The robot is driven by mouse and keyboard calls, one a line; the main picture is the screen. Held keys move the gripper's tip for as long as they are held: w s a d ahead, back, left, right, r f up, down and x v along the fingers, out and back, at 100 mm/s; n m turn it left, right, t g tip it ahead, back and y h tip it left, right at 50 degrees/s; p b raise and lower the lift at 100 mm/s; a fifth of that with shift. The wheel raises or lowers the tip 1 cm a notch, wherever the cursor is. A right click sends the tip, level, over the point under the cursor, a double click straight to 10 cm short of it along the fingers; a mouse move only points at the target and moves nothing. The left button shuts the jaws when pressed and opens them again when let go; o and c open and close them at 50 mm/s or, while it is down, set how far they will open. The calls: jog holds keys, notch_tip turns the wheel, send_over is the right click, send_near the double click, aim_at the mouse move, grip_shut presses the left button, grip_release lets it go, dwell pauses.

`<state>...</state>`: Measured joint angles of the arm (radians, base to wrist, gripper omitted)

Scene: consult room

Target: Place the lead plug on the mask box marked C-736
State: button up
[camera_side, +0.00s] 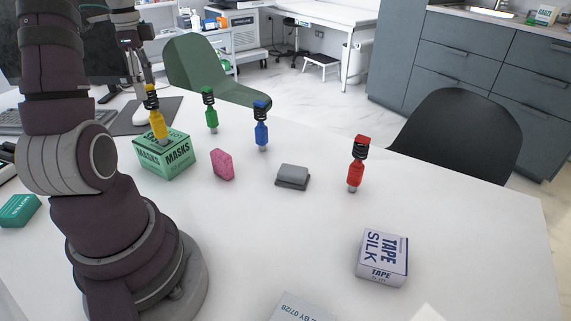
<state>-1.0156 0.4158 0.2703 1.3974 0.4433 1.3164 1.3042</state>
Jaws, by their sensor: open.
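A yellow lead plug (158,124) is at the top of the green mask box (168,163), its tip over the box's top face and its body slightly tilted. It appears to touch the box. My gripper (148,82) is open at the plug's black upper end; I cannot tell whether the fingers are around it or just above it. The box reads MASKS; no C-736 marking is legible. Other plugs stand upright on the table: a green one (211,112), a blue one (261,133) and a red one (355,170).
A pink block (222,164), a grey block (292,176) and a silk tape box (382,257) lie on the white table (470,230). A teal box (19,210) is at the left. Chairs stand behind the table. The table's right part is clear.

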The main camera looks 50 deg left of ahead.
notch_tip(320, 180, up, 4)
jog(key=shift+r, duration=0.1)
jog(key=shift+w+d+r, duration=0.1)
jog(key=shift+w+r, duration=0.05)
jog(key=shift+r, duration=0.1)
jog(key=w+d+r+n+t+y, duration=0.1)
jog(key=w+d+n+t, duration=0.4)
jog(key=d, duration=1.2)
jog(key=d+f+h, duration=0.1)
jog(key=d+f, duration=0.2)
jog(key=d, duration=0.5)
jog(key=shift+s+d+f+t, duration=0.25)
jog(key=shift+s+f+t, duration=0.05)
jog(key=shift+s, duration=0.05)
